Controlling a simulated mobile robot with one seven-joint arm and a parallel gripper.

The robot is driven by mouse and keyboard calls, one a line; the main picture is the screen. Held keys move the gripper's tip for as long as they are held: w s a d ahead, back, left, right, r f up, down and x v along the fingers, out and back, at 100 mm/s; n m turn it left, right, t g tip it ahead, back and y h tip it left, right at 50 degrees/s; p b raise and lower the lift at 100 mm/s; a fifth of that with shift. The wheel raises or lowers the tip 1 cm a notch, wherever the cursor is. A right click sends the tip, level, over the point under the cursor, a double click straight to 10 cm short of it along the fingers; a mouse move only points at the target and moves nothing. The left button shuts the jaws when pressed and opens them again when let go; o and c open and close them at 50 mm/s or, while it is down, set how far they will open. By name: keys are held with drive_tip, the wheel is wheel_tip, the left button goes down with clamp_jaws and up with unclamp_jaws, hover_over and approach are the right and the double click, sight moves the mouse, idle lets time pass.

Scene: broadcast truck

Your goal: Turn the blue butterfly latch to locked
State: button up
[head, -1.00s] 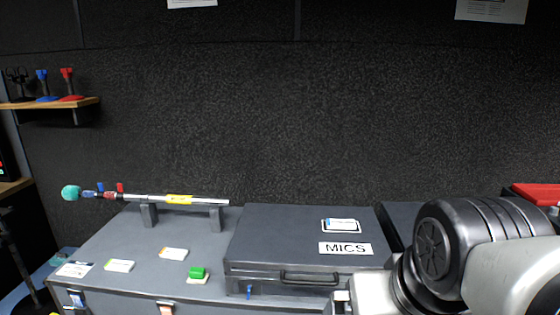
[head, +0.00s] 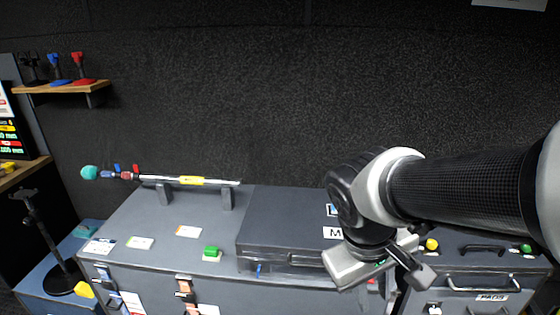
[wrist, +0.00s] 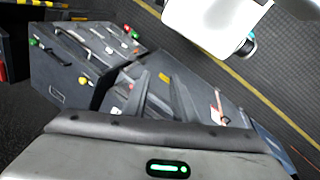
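A metal latch (head: 103,273) with what looks like a bluish part is on the front of the large grey trunk (head: 130,215), at lower left in the head view. A second latch (head: 185,288) with an orange-brown part is to its right. A small blue piece (head: 258,270) hangs on the front of the MICS case (head: 285,215). I cannot tell for sure which is the blue butterfly latch, nor its turn. My gripper (head: 400,275) is in front of the MICS case's right side, well right of these parts.
A microphone boom (head: 190,180) rests on two stands on the trunk. A green block (head: 211,251) and cards lie on top. A grey case (head: 485,270) with a handle is at right. A dark stand (head: 62,275) is at left. Space before the trunk's left front looks clear.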

drive_tip(key=w+a+f+n+h+b, duration=0.1)
drive_tip(key=w+f+n+h+b, duration=0.35)
drive_tip(key=f, duration=0.55)
drive_tip(key=n+t+y+b, duration=0.6)
drive_tip(key=n+t, duration=1)
drive_tip(key=n, duration=0.9)
approach(258, 274)
drive_tip(key=w, duration=0.3)
drive_tip(key=w+b, duration=0.1)
drive_tip(key=w, duration=0.2)
drive_tip(key=w+b, duration=0.1)
drive_tip(key=w, duration=0.2)
drive_tip(key=shift+d+f, duration=0.25)
drive_tip(key=shift+d, duration=0.05)
clamp_jaws()
